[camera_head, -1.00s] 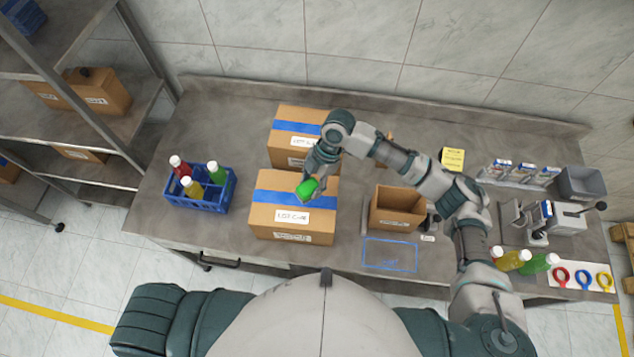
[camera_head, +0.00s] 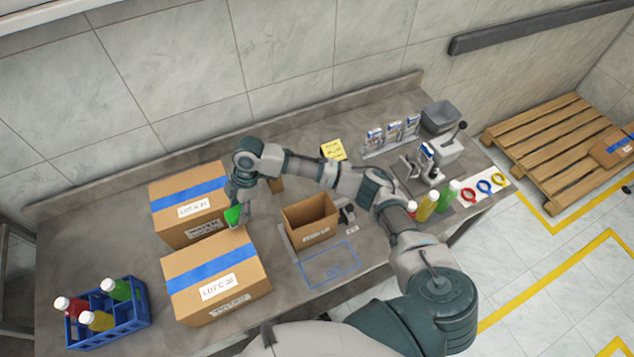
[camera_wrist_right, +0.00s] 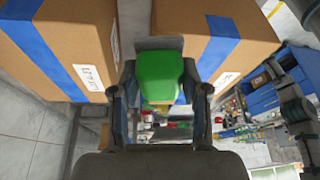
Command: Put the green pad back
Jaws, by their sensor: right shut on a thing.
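The green pad (camera_head: 233,215) is held in my right gripper (camera_head: 238,207), above the bench between the two taped boxes and the small open box. In the right wrist view the green pad (camera_wrist_right: 160,78) sits between the two fingers of my right gripper (camera_wrist_right: 162,95), which is shut on it. The back taped box (camera_head: 190,228) and the front taped box (camera_head: 240,297) are closed with blue tape and stand just left of and below the gripper. My left gripper is not in view.
An open cardboard box (camera_head: 311,235) stands right of the gripper, behind a blue outlined area (camera_head: 329,265) on the bench. A blue crate (camera_head: 130,330) with bottles is at the front left.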

